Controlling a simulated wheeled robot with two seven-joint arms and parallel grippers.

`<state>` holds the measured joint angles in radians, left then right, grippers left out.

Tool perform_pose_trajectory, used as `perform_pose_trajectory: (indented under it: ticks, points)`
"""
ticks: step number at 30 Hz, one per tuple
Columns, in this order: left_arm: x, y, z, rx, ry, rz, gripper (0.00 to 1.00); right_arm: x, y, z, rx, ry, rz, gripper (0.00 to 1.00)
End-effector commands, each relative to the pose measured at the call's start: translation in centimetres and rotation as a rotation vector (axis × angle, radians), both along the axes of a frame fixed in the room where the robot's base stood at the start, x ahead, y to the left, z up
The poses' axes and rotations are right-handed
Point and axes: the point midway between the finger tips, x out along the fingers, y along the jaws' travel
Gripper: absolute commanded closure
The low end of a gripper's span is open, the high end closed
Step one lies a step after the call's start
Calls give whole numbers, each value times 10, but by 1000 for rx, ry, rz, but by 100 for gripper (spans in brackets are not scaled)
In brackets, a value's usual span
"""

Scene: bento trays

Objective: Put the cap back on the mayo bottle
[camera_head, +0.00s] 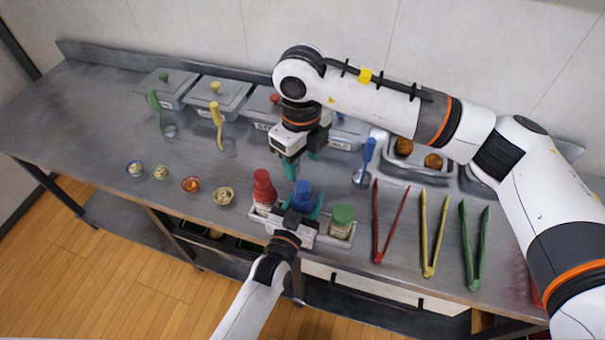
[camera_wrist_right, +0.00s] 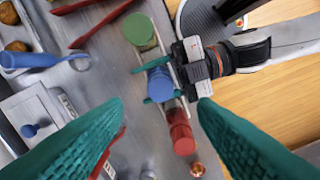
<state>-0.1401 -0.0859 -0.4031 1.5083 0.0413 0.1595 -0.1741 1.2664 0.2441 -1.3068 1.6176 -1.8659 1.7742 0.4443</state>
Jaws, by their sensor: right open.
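Three bottles stand in a light rack (camera_head: 264,223) at the table's front edge: one with a red top (camera_head: 263,187), one with a blue top (camera_head: 303,194) and one with a green top (camera_head: 342,216). I cannot read which is mayo. My left gripper (camera_head: 302,208) has its teal fingers on either side of the blue-topped bottle; contact is unclear. My right gripper (camera_head: 301,166) is open and empty, above the table behind the rack. The right wrist view shows the blue top (camera_wrist_right: 160,83) beyond its spread fingers. No loose cap is distinguishable.
Red (camera_head: 388,222), yellow (camera_head: 433,232) and green tongs (camera_head: 474,245) lie right of the rack. Small bowls (camera_head: 191,184) sit to the left. Lidded containers (camera_head: 218,95) line the back. A blue-handled spoon (camera_head: 366,160) lies behind the rack. The left table end is clear.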

Motion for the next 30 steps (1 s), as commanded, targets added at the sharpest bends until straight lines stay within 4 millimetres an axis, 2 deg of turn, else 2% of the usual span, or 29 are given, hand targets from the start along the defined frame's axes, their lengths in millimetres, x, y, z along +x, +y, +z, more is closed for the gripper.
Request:
perform_pose_trajectory:
  ticks: [3,6,16,17,21,30]
  points:
    - [0,0,1,-1,-2,0,91,0,1,19,2,-3,1,47]
    - [0,0,1,-1,-2,0,91,0,1,26,1,-1,1,47]
    - [0,0,1,-1,-2,0,91,0,1,31,1,1,1,47]
    - [0,0,1,-1,-2,0,48,0,1,30,1,1,1,47]
    - [0,0,1,-1,-2,0,25,0,1,30,1,1,1,47]
    - [-1,0,0,0,0,0,24,0,1,30,1,1,0,47]
